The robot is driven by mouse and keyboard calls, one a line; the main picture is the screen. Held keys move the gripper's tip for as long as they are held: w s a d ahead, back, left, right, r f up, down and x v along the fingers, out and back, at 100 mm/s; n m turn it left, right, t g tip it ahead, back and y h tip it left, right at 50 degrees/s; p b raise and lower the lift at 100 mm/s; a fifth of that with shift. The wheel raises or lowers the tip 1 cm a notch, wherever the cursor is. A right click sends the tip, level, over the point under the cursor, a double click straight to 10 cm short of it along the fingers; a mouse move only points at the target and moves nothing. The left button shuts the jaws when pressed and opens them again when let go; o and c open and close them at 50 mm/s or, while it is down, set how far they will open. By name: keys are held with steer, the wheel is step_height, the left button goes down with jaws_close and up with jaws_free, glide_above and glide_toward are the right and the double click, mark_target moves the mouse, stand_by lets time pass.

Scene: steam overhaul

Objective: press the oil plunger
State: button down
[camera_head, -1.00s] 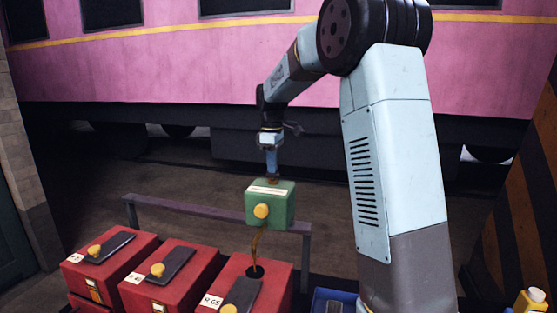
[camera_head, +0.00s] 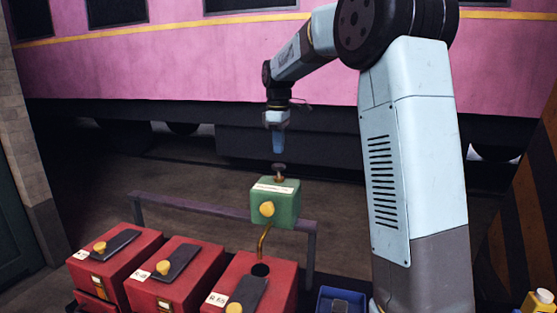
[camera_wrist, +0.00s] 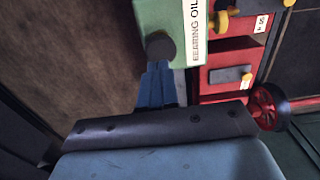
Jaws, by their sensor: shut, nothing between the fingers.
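The green oil box (camera_head: 275,208) stands on a rail behind the red boxes. Its face has a yellow knob (camera_head: 267,209), and its label reads "BEARING OIL" in the wrist view (camera_wrist: 195,30). The plunger, a dark round knob on a short brass stem (camera_head: 279,168), stands up from the box top. It also shows in the wrist view (camera_wrist: 160,46).
Three red boxes (camera_head: 190,262) with dark lids and yellow knobs stand in front. A brass spout (camera_head: 263,241) curves from the green box towards a hole in the right one. A blue tray (camera_head: 325,298) lies to their right. A pink carriage (camera_head: 210,65) fills the back.

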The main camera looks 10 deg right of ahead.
mark_target(279, 165)
step_height(279, 165, up, 8)
steer(key=shift+f, duration=0.15)
stand_by(1.6)
steer(key=s+d+f+m+t, duration=0.15)
steer(key=s+m, duration=0.25)
steer(key=s, duration=1)
steer(key=s+d+f+m+t, duration=0.1)
steer(key=s+d+m+t, duration=0.3)
steer(key=s, duration=1)
steer(key=s+f+m, duration=0.4)
steer(key=s+f, duration=0.3)
steer(key=s, duration=0.2)
steer(key=shift+s, duration=0.35)
steer(key=shift+a, duration=0.15)
